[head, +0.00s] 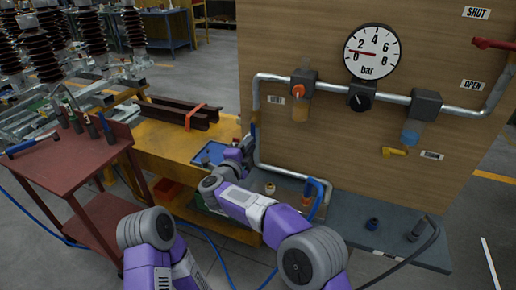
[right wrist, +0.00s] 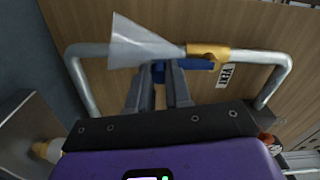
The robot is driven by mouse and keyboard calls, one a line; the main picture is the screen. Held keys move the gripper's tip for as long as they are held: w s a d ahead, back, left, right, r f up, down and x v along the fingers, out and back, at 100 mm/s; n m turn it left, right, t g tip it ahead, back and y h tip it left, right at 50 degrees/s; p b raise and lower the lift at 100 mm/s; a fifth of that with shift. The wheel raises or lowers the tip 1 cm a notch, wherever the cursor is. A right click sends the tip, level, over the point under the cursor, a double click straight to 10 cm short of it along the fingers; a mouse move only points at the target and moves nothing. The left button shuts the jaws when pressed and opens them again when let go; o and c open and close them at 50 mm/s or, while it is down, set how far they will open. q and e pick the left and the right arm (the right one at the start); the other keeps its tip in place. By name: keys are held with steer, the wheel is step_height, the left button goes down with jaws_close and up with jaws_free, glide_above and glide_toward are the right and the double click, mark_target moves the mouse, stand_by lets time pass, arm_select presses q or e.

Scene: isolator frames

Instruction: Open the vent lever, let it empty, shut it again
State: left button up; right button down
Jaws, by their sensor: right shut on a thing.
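The vent lever (right wrist: 197,65) is blue and sits by the yellow valve body (right wrist: 208,50) and the VENT label (right wrist: 225,76) in the right wrist view. It lies roughly along the pipe. My right gripper (right wrist: 159,76) is shut on it, and the fingers hide part of it. In the head view my right gripper (head: 248,143) is at the left edge of the board, mostly hidden by its own wrist. My left gripper is out of view.
A grey flared horn (right wrist: 140,43) is beside the valve, close above my fingers. A red handle (head: 494,44) stands out at the board's right, between SHUT and OPEN labels. A yellow handle (head: 395,152) is below the pipe. A red cart (head: 75,160) with tools stands left.

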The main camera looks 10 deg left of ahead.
steer(key=shift+a, duration=0.2)
stand_by(0.4)
steer(key=c, duration=1.1)
jaws_free()
steer(key=shift+o, duration=0.2)
steer(key=v, duration=0.7)
steer(key=shift+s+p, duration=0.25)
steer(key=shift+p, duration=0.15)
